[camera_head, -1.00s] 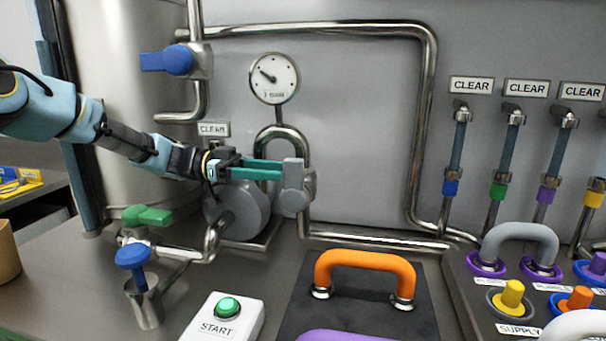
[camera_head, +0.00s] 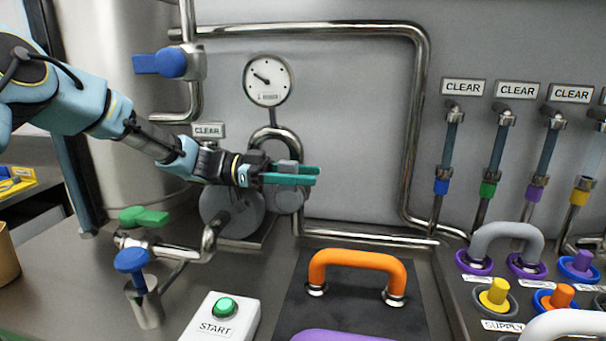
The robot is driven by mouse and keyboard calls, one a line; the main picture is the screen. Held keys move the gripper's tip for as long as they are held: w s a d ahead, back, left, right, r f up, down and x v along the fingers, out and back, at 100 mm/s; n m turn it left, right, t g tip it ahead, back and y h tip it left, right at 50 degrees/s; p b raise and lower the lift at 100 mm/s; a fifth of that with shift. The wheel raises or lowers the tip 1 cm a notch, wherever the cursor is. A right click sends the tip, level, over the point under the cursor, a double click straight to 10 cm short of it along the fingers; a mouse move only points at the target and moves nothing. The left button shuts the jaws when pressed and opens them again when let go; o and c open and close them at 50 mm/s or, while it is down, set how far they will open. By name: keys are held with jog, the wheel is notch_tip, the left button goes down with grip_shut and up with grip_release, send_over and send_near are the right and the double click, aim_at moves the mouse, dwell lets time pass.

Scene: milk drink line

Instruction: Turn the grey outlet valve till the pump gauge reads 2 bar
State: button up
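The grey outlet valve (camera_head: 289,201) sits on the pipe beside the pump. Its grey lever (camera_head: 288,164) shows just above and behind my gripper's fingers. My gripper (camera_head: 317,175) reaches in from the left, its teal fingers lying across the front of the valve and partly hiding it. The fingers lie close together. I cannot tell whether they grip the lever or only pass beside it. The round white pump gauge (camera_head: 268,80) hangs above the valve. Its black needle points to the upper left, and its numbers are too small to read.
A blue valve (camera_head: 172,63) is at upper left, with a green valve (camera_head: 143,216) and blue knob (camera_head: 131,260) below. An orange handle (camera_head: 357,262) and a START button (camera_head: 224,308) stand in front. Wall space right of the gripper is clear up to the pipe (camera_head: 420,130).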

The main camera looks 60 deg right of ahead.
grip_shut()
dwell(1.2)
